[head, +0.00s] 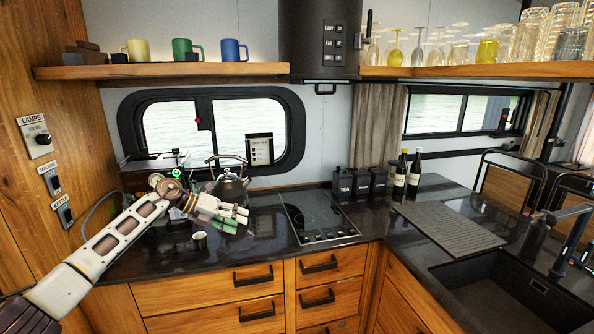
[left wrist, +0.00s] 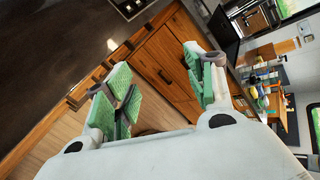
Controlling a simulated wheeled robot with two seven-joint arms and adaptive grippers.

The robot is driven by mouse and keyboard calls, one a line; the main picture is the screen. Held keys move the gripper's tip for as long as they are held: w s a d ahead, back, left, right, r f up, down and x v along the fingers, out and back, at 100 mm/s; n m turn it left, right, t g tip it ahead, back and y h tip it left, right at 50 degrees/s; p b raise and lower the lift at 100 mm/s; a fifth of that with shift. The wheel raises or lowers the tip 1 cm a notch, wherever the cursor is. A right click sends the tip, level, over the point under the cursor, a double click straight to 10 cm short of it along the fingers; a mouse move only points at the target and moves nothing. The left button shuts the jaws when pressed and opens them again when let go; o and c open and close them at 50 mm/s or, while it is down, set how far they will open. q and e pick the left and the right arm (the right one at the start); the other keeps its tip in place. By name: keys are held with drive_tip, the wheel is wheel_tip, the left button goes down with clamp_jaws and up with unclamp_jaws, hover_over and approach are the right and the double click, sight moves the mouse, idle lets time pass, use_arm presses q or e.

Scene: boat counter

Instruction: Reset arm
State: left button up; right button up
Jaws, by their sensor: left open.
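My left arm comes in from the left in the head view. My left gripper (head: 237,214) is above the dark counter, left of the cooktop, with its fingers pointing right. In the left wrist view the green-padded fingers of my left gripper (left wrist: 165,88) are spread apart with nothing between them. Behind them are wooden drawer fronts, the floor and the dark counter edge. My right gripper is in neither view.
A kettle (head: 229,185) stands behind the left gripper. A small cup (head: 199,240) is on the counter just below it. The cooktop (head: 318,217) lies to the right. Canisters, bottles (head: 414,174), a ribbed mat (head: 447,226) and a sink (head: 505,295) are farther right.

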use_arm(q)
wheel_tip(320, 180, down, 22)
drive_tip(key=d+f+n+t+h, duration=0.1)
drive_tip(key=d+n+t+h, duration=0.1)
drive_tip(key=n+t, duration=0.75)
drive_tip(key=s+a+f+n+y, duration=0.25)
drive_tip(key=s+f+n, duration=0.25)
drive_tip(key=f, duration=0.5)
drive_tip(key=s+a+f+n+g+y, duration=0.1)
drive_tip(key=s+a+f+n+y, duration=0.25)
drive_tip(key=f, duration=0.55)
drive_tip(key=s+a+f+n+y, duration=0.1)
drive_tip(key=s+f+n+y, duration=0.1)
drive_tip(key=s+f+n, duration=0.65)
drive_tip(key=s+a+f+n+g+y, duration=0.3)
drive_tip(key=s+f+n+g+y, duration=0.15)
drive_tip(key=s+f, duration=1.5)
drive_tip(key=s+f+n+g, duration=0.1)
drive_tip(key=s+f+g, duration=0.1)
drive_tip(key=s, duration=0.8)
drive_tip(key=s+d+f+n+g, duration=0.1)
drive_tip(key=s+f+n+g, duration=0.1)
drive_tip(key=s, duration=0.9)
drive_tip(key=s+f+n+g, duration=0.1)
drive_tip(key=s+f, duration=0.3)
drive_tip(key=s, duration=0.7)
drive_tip(key=shift+s+d+f+g, duration=0.15)
drive_tip(key=shift+d+f+g, duration=0.2)
drive_tip(key=shift+g, duration=0.55)
